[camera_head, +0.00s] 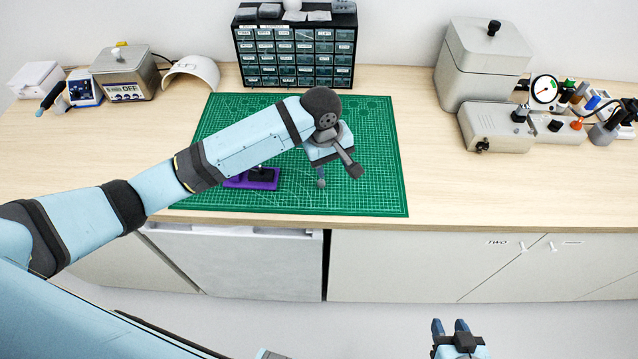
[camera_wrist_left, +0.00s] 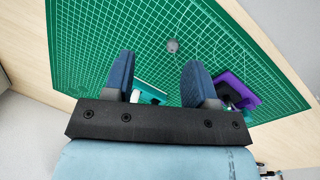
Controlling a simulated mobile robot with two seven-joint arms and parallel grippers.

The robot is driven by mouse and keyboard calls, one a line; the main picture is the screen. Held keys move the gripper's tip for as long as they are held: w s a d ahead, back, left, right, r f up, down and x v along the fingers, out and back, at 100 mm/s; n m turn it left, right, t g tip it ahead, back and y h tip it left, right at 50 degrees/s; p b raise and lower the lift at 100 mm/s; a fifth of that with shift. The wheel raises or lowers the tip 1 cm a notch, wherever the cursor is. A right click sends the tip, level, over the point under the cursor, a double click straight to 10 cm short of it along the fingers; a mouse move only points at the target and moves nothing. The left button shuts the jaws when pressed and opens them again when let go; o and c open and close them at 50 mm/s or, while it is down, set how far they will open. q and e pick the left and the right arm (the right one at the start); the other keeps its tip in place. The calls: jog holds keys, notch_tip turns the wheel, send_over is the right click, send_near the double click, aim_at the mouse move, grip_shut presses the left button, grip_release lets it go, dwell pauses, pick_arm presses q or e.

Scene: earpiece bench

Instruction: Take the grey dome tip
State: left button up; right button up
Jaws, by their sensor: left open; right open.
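The grey dome tip (camera_wrist_left: 172,45) is a small rounded piece on the green cutting mat (camera_wrist_left: 110,25) in the left wrist view. It lies beyond the fingertips, in line with the gap between them, and is apart from them. My left gripper (camera_wrist_left: 158,62) is open and empty, and in the head view it (camera_head: 338,176) hangs over the middle of the mat. A small grey shape below it in the head view may be the dome tip or a finger; I cannot tell. My right gripper (camera_head: 449,324) is open and empty, low in front of the bench.
A purple tray (camera_wrist_left: 238,82) with dark parts lies on the mat, partly behind my left arm in the head view. A teal and white piece (camera_wrist_left: 150,92) shows between my left fingers. A drawer cabinet (camera_head: 295,54) stands behind the mat. The mat's right side is clear.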

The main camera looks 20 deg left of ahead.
pick_arm(q)
jog(key=w+a+r+n+y, duration=0.2)
jog(key=a+r, duration=0.1)
jog(key=r, duration=0.1)
send_over(321, 181)
jog(key=shift+g, duration=0.4)
notch_tip(321, 181, down, 8)
jog(key=shift+w+a+f, duration=0.1)
jog(key=shift+w+a, duration=0.05)
jog(key=shift+f+p, duration=0.75)
jog(key=shift+f, duration=2.2)
grip_shut()
